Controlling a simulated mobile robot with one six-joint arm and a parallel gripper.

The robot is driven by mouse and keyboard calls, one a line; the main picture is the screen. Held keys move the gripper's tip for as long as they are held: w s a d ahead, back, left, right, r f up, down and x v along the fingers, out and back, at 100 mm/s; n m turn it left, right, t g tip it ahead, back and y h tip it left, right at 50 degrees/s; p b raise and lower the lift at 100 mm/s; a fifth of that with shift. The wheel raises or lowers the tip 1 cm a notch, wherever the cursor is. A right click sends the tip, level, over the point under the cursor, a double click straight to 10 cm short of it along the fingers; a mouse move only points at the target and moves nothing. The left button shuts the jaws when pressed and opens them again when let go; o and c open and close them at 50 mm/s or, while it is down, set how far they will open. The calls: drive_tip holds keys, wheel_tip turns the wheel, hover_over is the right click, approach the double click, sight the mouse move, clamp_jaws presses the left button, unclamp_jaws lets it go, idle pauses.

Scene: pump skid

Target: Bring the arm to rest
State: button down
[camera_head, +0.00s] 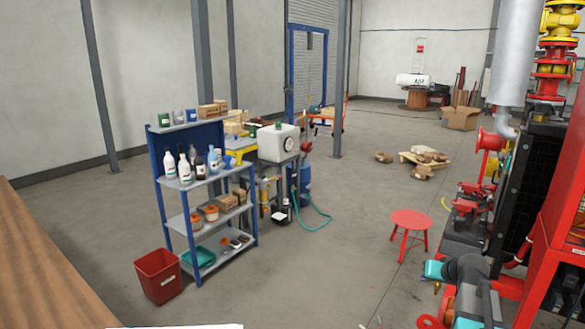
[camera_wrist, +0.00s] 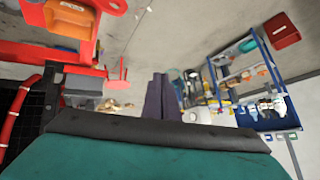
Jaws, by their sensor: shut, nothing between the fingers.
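My gripper (camera_wrist: 161,90) shows in the wrist view as two dark fingers side by side, shut, with nothing held. They point away from the camera into open air above the floor. A wide teal and black part of my own arm fills the bottom of that view. In the head view, grey and teal links of my arm (camera_head: 468,272) show at the lower right, beside the red pump skid. I cannot make out the fingers in the head view.
Red skid equipment (camera_head: 548,235) stands close at the right. A red stool (camera_head: 410,222) stands near it. A blue shelf (camera_head: 207,222) with bottles and a red bin (camera_head: 158,275) are at the left. A brown surface (camera_head: 40,270) edges the lower left. The middle floor is mostly clear.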

drive_tip(key=s+a+f+n+g+y, duration=0.1)
drive_tip(key=s+a+f+g, duration=0.15)
drive_tip(key=a+f, duration=0.5)
drive_tip(key=s+a+f+g, duration=0.2)
drive_tip(key=s+a+f, duration=0.1)
drive_tip(key=a+f, duration=0.45)
drive_tip(key=s+a+f+n+g+h, duration=0.15)
drive_tip(key=s+a+f+g, duration=0.25)
drive_tip(key=s+a+f, duration=0.8)
drive_tip(key=s+f+g, duration=0.3)
drive_tip(key=s+f, duration=0.5)
drive_tip(key=s, duration=0.5)
drive_tip(key=s+f+g, duration=0.3)
drive_tip(key=s+f, duration=0.6)
drive_tip(key=s, duration=0.5)
drive_tip(key=shift+s+a+f+n, duration=0.15)
drive_tip(key=shift+f+n, duration=0.15)
drive_tip(key=shift+n, duration=0.05)
